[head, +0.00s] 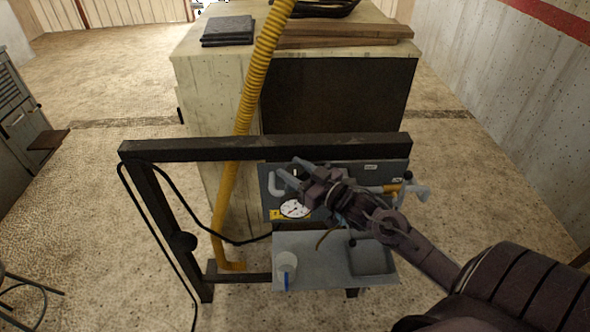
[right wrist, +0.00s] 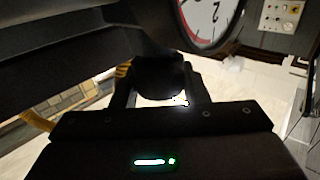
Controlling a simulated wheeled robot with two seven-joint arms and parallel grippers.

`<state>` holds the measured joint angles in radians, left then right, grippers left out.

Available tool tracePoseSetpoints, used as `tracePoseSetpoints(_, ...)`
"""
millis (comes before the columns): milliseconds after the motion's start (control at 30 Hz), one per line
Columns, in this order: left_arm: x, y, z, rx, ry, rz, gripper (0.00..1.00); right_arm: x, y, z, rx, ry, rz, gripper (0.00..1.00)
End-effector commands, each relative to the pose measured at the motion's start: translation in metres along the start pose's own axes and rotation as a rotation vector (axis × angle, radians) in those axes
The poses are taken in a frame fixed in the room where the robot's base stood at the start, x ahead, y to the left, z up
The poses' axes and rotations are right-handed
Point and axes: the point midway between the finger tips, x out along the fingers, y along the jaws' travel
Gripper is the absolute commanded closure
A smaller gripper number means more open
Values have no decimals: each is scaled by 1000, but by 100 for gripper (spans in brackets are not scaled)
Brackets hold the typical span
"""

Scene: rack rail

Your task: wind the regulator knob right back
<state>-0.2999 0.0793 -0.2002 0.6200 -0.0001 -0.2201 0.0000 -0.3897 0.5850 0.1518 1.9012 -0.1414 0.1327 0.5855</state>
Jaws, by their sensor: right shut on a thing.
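The dark regulator knob (right wrist: 158,78) sits between the two fingers of my right gripper (right wrist: 160,90) in the right wrist view. The fingers are shut on it, one on each side. In the head view my right gripper (head: 296,174) reaches in from the right, in front of the grey panel (head: 341,177) on the rack, and hides the knob. A round white pressure gauge (head: 293,208) is just below the gripper. The gauge (right wrist: 207,18) also shows close to the knob in the right wrist view; its reading cannot be told. My left gripper is out of view.
The panel hangs from a dark rack frame (head: 270,146). Below is a grey shelf (head: 322,263) with a clear cup (head: 286,268). A yellow hose (head: 254,85) and black cables run at the left. A grey handle (head: 414,192) sticks out at the panel's right.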

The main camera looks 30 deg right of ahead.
Motion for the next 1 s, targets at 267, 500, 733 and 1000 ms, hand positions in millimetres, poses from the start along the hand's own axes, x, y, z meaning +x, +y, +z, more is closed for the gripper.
tracePoseSetpoints(267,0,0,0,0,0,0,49,0,0,-1,-1,2,0,38)
tracePoseSetpoints(500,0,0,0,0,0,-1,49,-2,0,0,0,1,1,38)
tracePoseSetpoints(733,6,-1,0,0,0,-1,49,-27,0,3,0,-3,1,38)
tracePoseSetpoints(1000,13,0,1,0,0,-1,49,-65,0,2,1,-1,0,38)
